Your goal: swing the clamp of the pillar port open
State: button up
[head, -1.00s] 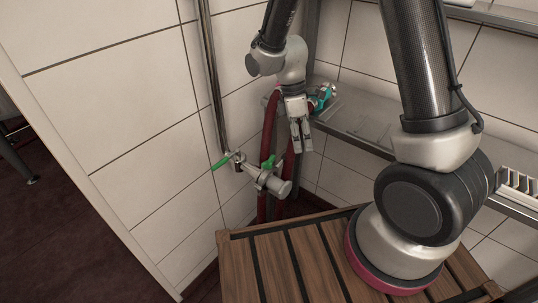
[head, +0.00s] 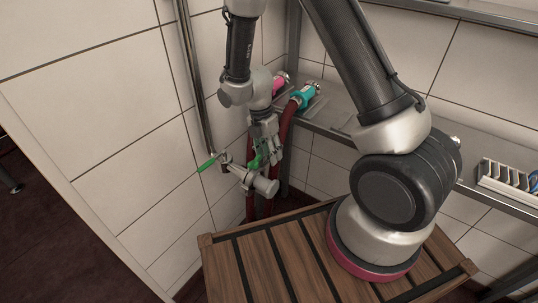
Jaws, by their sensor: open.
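The pillar port (head: 250,178) is a short metal branch low on a steel pipe, with a blunt round end (head: 267,187) facing right. A green lever (head: 208,163) sticks out to the left at the pipe. The clamp (head: 254,162) shows as a second green handle on top of the branch, partly hidden by my gripper. My gripper (head: 268,156) points down, open, right at the clamp handle. I cannot tell whether the handle lies between the fingers or whether they touch it.
Dark red hoses (head: 284,125) hang behind the port, one ending in a teal coupling (head: 304,94). A pink coupling (head: 280,82) lies near it on the steel shelf (head: 335,118). A white tiled wall is close on the left. A rack (head: 508,180) sits at the right.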

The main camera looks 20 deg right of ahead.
jog(key=shift+s+f, duration=0.1)
jog(key=shift+f, duration=0.3)
grip_shut()
jog(key=shift+r, duration=0.15)
